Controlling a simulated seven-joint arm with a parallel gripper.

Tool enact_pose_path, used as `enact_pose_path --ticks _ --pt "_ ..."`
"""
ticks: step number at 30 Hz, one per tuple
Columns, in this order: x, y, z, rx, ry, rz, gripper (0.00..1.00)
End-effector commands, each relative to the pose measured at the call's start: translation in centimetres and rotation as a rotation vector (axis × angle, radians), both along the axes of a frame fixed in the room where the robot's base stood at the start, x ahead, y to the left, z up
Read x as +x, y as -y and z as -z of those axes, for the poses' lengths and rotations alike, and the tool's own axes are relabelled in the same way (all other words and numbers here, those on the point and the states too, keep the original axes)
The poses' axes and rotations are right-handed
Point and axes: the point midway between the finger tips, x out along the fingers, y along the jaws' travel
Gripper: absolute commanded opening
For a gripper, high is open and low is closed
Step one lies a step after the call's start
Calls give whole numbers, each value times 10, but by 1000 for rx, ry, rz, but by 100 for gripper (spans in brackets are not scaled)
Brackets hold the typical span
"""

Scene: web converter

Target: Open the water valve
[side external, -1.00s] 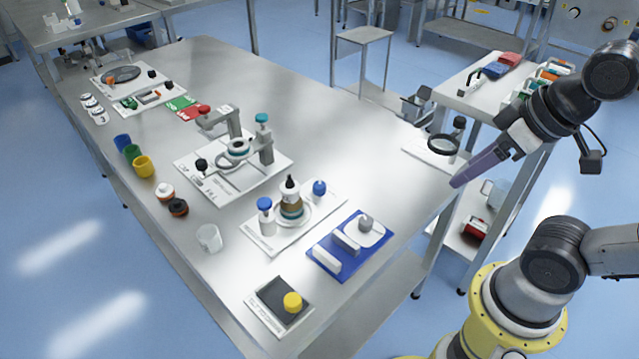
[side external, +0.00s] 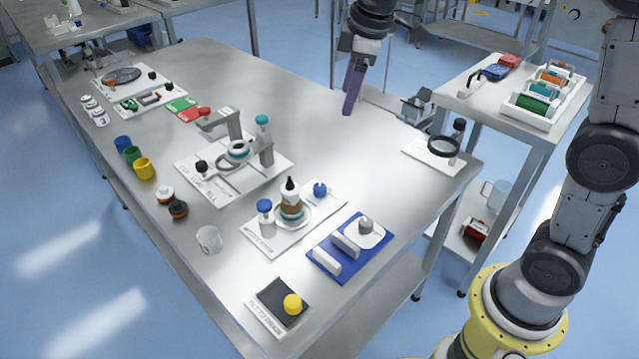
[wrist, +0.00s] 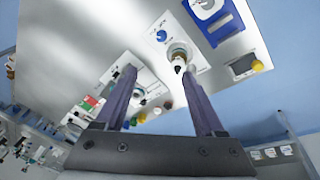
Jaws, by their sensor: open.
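No valve is labelled legibly, so I cannot tell which part is the water valve. A blue knob (side external: 320,188) sits on a white board (side external: 332,199) beside a brown bottle (side external: 291,196) and a blue-capped bottle (side external: 265,216). The blue knob also shows in the wrist view (wrist: 161,36). A teal-topped grey post (side external: 264,140) stands on another white board (side external: 190,168) behind. My gripper (side external: 348,112) hangs above the table's back right part, apart from these things. Its purple fingers are spread and empty in the wrist view (wrist: 157,72).
A blue panel (side external: 325,237) with white blocks and a yellow knob (side external: 292,303) are at the front. A magnifier ring (side external: 443,147) stands at the table's right corner. Coloured cups (side external: 143,168) and a clear glass (side external: 209,239) line the left edge. The table's back middle is clear.

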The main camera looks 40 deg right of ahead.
Motion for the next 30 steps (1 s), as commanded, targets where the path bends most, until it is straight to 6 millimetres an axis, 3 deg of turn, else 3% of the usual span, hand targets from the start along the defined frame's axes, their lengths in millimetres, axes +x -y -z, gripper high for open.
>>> enact_pose_path --ticks 3,9,13,23,30 --pt "38 -2 38 -8 -74 -34 71" --pt "72 -3 100 -8 -177 -42 71" --pt "74 -4 128 -7 -231 -42 71" --pt "72 -4 165 -8 -255 -42 71" --pt "72 -4 212 -8 -255 -42 71"
